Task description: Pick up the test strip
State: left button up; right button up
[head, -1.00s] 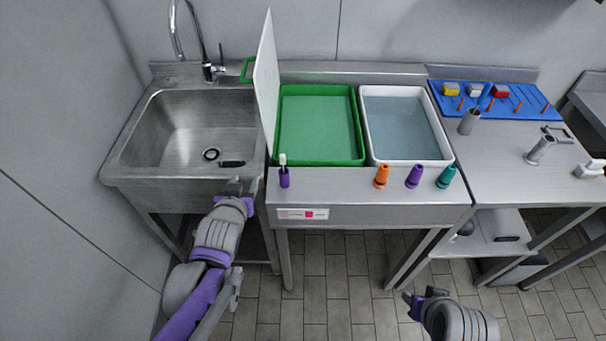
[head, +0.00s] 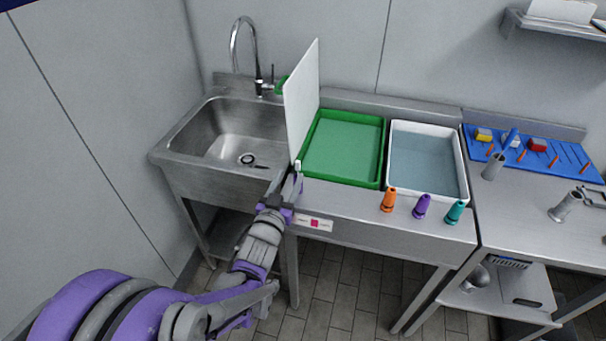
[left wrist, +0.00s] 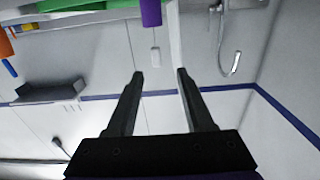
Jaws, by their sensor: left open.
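The test strip looks like the thin piece with a white tip (head: 298,166) at the front left of the middle counter. In the left wrist view its white end (left wrist: 155,56) hangs from a thin stem under a purple holder (left wrist: 150,12), as that picture is upside down. My left gripper (head: 288,183) is at the counter's front edge and hides most of the strip and holder in the head view. In the left wrist view the two fingers (left wrist: 160,75) are apart and empty, with the white end just beyond the tips, between their lines. My right gripper is out of view.
A white upright board (head: 302,95) stands close behind the strip, beside the sink (head: 185,138). A green tray (head: 345,150) and a white water-filled tray (head: 424,160) lie behind.

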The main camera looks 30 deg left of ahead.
aim_at(299, 161)
pick_arm(q)
jog(key=x, duration=0.3)
jog(key=p+x, duration=0.1)
jog(key=x, duration=0.6)
jog(key=shift+w+d+p, duration=0.2)
jog(key=shift+d+p, duration=0.1)
jog(key=shift+s, duration=0.1)
jog(key=shift+c, duration=0.7)
grip_shut()
